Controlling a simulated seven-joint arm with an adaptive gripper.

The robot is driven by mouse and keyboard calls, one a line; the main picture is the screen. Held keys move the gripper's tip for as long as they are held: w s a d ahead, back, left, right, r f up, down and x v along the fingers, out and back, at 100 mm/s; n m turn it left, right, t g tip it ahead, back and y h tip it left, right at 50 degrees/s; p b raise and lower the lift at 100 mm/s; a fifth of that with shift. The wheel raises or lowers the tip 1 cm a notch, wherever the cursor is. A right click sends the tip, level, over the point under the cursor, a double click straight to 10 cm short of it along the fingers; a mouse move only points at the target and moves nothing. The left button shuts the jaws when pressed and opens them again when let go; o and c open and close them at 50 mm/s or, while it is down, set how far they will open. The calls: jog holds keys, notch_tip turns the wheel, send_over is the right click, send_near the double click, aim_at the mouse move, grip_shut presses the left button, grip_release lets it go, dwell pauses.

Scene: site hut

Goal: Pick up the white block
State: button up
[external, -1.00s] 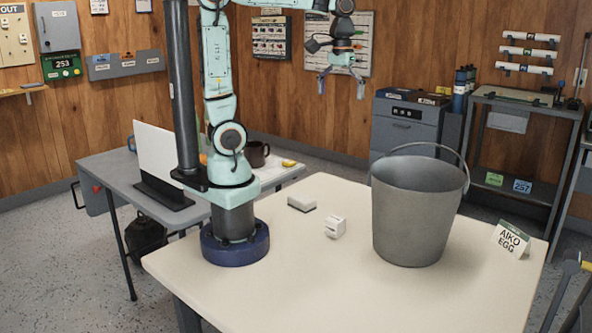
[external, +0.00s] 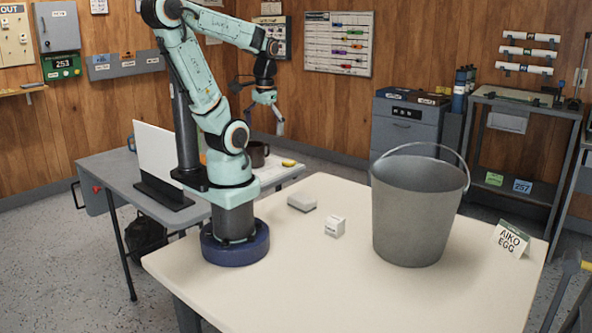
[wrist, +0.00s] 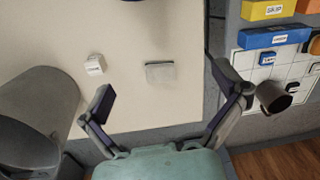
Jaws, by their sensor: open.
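The white block (external: 335,226) is a small cube with faint dark marking on its side, standing on the cream table left of the bucket. It also shows in the wrist view (wrist: 95,64), left of centre and beyond the left fingertip. My gripper (external: 264,121) is open and empty, high above the table's far side, behind and left of the block. In the wrist view its fingers (wrist: 162,82) are spread wide, with a flat grey-white block (wrist: 160,73) on the table seen between them.
A tall grey bucket (external: 412,215) with a raised handle stands right of the white block. The flat block (external: 302,203) lies behind and left of it. A folded name card (external: 511,239) is at the table's right. A side table holds a dark mug (external: 257,154).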

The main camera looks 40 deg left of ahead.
jog(key=shift+c, duration=0.7)
